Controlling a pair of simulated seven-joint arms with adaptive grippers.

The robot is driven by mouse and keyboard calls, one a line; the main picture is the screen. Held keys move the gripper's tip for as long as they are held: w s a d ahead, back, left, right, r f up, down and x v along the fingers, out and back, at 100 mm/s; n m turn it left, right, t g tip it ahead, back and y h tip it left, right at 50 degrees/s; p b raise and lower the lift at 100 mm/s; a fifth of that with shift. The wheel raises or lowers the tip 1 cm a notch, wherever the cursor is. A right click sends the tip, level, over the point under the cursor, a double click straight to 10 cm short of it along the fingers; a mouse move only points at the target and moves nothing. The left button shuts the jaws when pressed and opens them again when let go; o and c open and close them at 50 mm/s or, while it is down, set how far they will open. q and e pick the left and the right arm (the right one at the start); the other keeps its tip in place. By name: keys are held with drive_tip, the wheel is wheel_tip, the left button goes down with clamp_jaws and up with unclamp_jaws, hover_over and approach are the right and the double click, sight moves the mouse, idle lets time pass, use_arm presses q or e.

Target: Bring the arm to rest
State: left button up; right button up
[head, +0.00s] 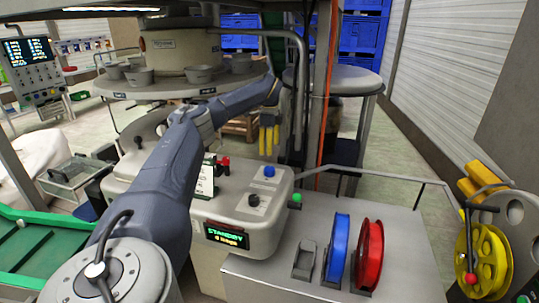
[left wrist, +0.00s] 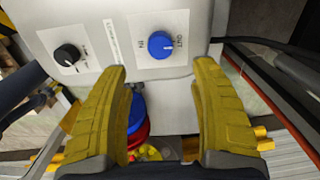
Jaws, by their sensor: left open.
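My left arm (head: 170,190) reaches in from the lower left, up over the machine console (head: 235,205). My left gripper (head: 269,138) hangs with its yellow fingers pointing down, above and behind the console in the head view. In the left wrist view the two fingers (left wrist: 162,70) stand wide apart with nothing between their tips. Beyond them is the console panel with a blue knob (left wrist: 160,45) marked IN and OUT, and a black knob (left wrist: 67,55). The knobs also show in the head view, blue (head: 269,171) and black (head: 254,200). My right gripper is not in view.
A display (head: 227,236) on the console reads STANDBY. A round table with several grey cups (head: 140,76) stands behind my arm. A blue reel (head: 338,248) and a red reel (head: 369,254) stand on the grey bench. A yellow wheel (head: 484,262) is at the right.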

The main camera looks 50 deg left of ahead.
use_arm(q)
drive_tip(key=shift+r, duration=0.55)
